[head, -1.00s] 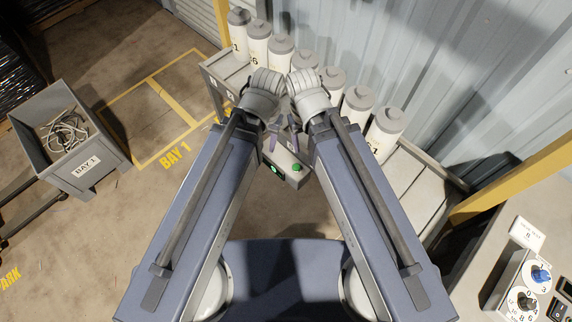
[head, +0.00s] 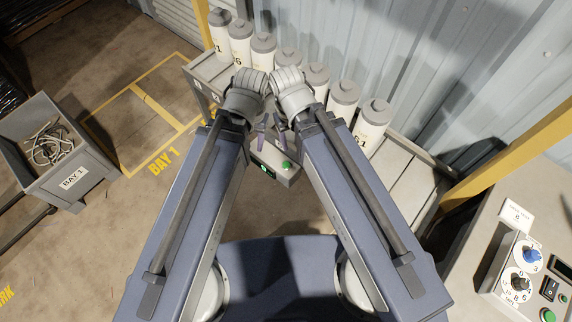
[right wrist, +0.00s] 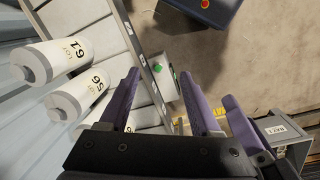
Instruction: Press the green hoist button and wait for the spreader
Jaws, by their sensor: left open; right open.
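A grey box (head: 272,162) with a green button (head: 286,165) and a small lit green display sits just beyond my body, below both grippers in the head view. In the right wrist view the green button (right wrist: 174,72) shows between the fingers of my right gripper (right wrist: 161,80), which is open and empty. My left gripper (head: 257,134) is open and empty, close beside the right one. A second green button (head: 547,315) is on a control panel (head: 508,262) at the lower right. No label tells which is the hoist button. I see no spreader.
Several white lot-numbered canisters (head: 372,118) line the bench (head: 405,180) by the corrugated wall. A yellow post (head: 520,155) stands at right. The panel has a blue knob (head: 533,255) and a switch. A grey BAY 1 bin (head: 75,185) holds cable scrap; floor beside it is clear.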

